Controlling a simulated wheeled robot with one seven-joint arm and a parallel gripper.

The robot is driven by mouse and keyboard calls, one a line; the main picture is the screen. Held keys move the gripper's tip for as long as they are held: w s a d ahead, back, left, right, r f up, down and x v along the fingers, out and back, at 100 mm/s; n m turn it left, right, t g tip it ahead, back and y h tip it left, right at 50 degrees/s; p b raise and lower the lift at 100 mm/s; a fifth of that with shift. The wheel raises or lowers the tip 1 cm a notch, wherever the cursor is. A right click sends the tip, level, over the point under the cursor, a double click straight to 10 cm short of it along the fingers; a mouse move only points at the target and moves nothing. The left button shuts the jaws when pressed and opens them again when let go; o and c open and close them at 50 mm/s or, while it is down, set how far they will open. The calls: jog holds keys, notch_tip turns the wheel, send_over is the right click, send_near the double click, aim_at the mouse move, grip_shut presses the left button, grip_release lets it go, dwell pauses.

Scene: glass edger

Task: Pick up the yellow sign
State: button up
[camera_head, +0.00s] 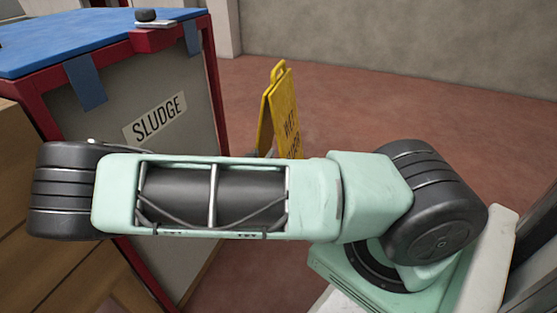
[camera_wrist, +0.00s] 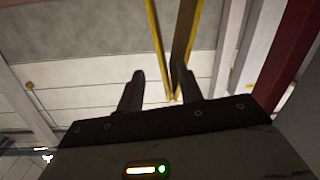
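The yellow sign (camera_head: 286,112) is a folding A-shaped floor sign with dark lettering. It stands upright on the reddish floor beyond my arm, and its lower part is hidden by the arm. In the wrist view, the yellow edges of the sign (camera_wrist: 154,45) run toward a meeting point near the fingers. My gripper (camera_wrist: 158,75) is open, with its two dark fingers apart. The sign appears close to and beyond the fingers, more toward the right one; I cannot tell whether they touch. In the head view my arm hides most of the gripper.
A red-framed grey bin labelled SLUDGE (camera_head: 184,78) with a blue top (camera_head: 90,38) stands left of the sign. A brown wooden-looking box (camera_head: 40,260) is at the lower left. The floor (camera_head: 385,110) right of the sign is clear up to the grey wall (camera_head: 400,40).

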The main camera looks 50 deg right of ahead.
aim_at(276, 133)
jog(key=shift+t+h, duration=0.3)
jog(key=shift+h, duration=0.2)
jog(key=b+x, duration=0.5)
jog(key=x, duration=0.7)
jog(key=shift+d+f, duration=0.15)
jog(key=shift+d, duration=0.1)
jog(key=b+x, duration=0.3)
jog(key=x, duration=0.2)
jog(key=shift+d+b, duration=0.3)
jog(key=shift+d, duration=0.05)
jog(key=shift+w+d+r, duration=0.1)
jog(key=shift+r, duration=0.15)
grip_shut()
